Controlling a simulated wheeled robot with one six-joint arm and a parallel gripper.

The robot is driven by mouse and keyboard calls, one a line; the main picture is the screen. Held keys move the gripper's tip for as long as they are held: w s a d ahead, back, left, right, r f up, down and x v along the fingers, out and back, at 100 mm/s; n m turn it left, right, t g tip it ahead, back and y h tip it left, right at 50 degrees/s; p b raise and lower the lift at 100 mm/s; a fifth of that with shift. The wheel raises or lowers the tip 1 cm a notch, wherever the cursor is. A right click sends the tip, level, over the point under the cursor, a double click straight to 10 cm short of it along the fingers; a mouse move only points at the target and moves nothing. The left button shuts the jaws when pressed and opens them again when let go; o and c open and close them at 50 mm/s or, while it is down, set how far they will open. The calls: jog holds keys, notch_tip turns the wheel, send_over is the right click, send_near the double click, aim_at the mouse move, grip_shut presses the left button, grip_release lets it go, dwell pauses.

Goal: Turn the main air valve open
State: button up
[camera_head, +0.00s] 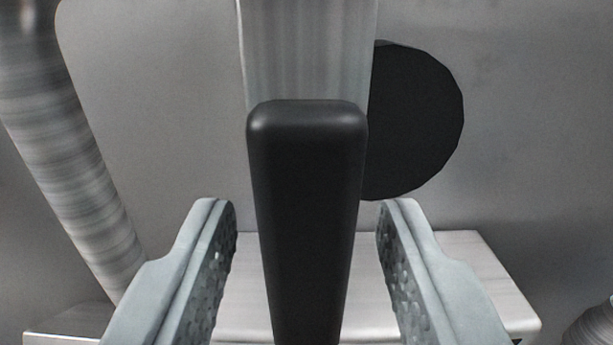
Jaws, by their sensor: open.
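A black bar-shaped handle (305,200) with a rounded end stands out toward the camera in the middle of the view; it looks like the main air valve's handle. My gripper (307,215) is open, with one pale grey finger on each side of the handle. A gap shows between each finger and the handle, so neither finger appears to touch it. A grey metal upright (310,50) shows behind the handle's top end. The valve body and the handle's lower end are not clearly visible.
A black round disc (415,120) sits behind the handle to the right. A ribbed metal pipe (70,160) slants down the left side. A light metal block or ledge (480,270) lies behind the fingers. A grey wall (530,100) fills the background.

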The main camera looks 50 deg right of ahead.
jog(key=shift+w+d, duration=0.2)
jog(key=shift+d, duration=0.05)
jog(key=shift+c, duration=0.2)
grip_shut()
